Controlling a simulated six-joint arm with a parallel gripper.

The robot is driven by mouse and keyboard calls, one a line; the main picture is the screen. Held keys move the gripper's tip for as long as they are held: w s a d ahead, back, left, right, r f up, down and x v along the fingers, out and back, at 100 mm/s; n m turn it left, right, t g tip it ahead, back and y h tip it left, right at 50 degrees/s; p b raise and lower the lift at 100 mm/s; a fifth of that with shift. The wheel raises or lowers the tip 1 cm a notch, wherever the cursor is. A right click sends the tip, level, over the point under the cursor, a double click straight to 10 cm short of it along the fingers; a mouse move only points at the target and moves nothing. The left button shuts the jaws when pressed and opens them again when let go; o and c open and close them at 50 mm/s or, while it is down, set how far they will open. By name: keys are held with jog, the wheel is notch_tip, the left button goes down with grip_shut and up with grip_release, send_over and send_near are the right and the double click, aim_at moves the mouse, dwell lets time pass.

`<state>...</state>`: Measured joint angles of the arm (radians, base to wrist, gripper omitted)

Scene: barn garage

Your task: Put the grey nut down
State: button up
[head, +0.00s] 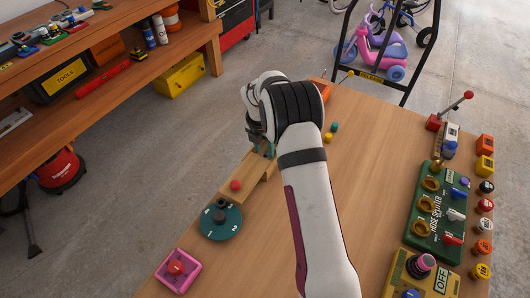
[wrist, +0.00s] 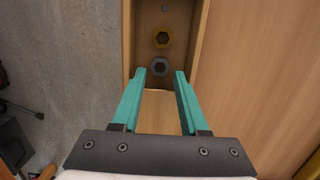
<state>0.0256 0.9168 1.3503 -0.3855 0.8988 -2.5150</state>
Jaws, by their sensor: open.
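The grey nut (wrist: 160,67) is a small hexagonal ring inside a narrow wooden tray (wrist: 128,50) in the wrist view. The grey nut shows between and slightly beyond the fingertips. I cannot tell how high the fingertips are above it. In the head view my arm hides both nuts, and only a bit of the teal fingers shows.
A wooden piece with a red ball (head: 236,185), a green dial (head: 220,220) and a pink box with a red knob (head: 178,268) stand along the table's left edge. A green switch panel (head: 440,215) and several buttons line the right side. The middle right tabletop (head: 375,170) is clear.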

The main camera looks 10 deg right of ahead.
notch_tip(320, 180, up, 9)
jog(key=s, duration=0.1)
jog(key=s+a+r+m, duration=0.3)
jog(key=s+r+m, duration=0.5)
jog(key=s+m, duration=0.15)
jog(key=s+a+m+y, duration=0.1)
jog(key=s+a+m, duration=0.1)
jog(key=s+m, duration=0.9)
jog(key=s+a+m+g+y, duration=0.1)
jog(key=s+a+m+y, duration=0.1)
jog(key=s+m, duration=1)
jog(key=s, duration=0.5)
jog(key=shift+r, duration=0.4)
